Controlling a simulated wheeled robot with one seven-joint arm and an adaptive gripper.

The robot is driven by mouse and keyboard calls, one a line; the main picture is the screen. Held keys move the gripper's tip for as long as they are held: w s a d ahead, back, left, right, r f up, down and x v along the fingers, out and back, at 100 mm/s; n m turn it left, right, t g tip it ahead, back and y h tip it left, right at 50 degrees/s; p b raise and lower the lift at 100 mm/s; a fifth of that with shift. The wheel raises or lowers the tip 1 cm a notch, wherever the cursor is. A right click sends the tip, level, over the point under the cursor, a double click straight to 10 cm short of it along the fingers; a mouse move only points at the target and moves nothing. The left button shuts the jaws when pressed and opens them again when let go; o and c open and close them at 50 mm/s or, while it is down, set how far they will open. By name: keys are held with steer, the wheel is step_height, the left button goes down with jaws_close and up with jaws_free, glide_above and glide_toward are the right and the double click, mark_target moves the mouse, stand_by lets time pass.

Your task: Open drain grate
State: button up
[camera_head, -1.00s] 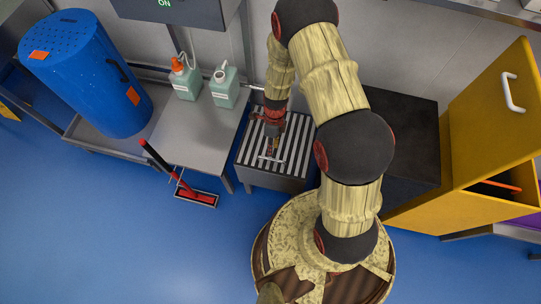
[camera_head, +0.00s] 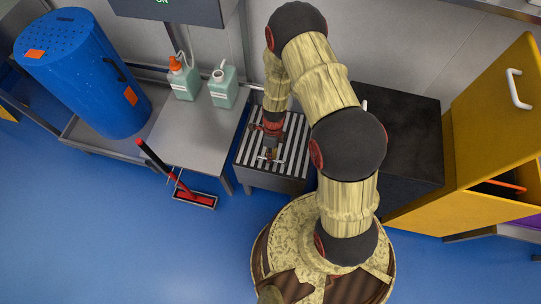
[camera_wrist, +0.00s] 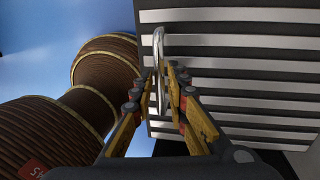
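The drain grate (camera_head: 295,140) is a set of light metal bars over a dark box between the steel table and a black block. It lies flat. A thin silver loop handle (camera_wrist: 158,36) stands on its near part; it also shows in the head view (camera_head: 263,158). My gripper (camera_wrist: 161,74) has its two fingers on either side of the handle's bar, close in, and appears shut on it. In the head view my gripper (camera_head: 270,151) is low over the near left of the grate. My arm hides part of the grate's right side.
The steel table (camera_head: 195,140) with two green bottles (camera_head: 223,88) stands at left. A black block (camera_head: 405,145) and a yellow cabinet (camera_head: 495,110) stand at right. Blue floor (camera_head: 110,230) is open at front left.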

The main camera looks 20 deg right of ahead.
jaws_close()
steer(key=shift+r, duration=0.15)
stand_by(0.4)
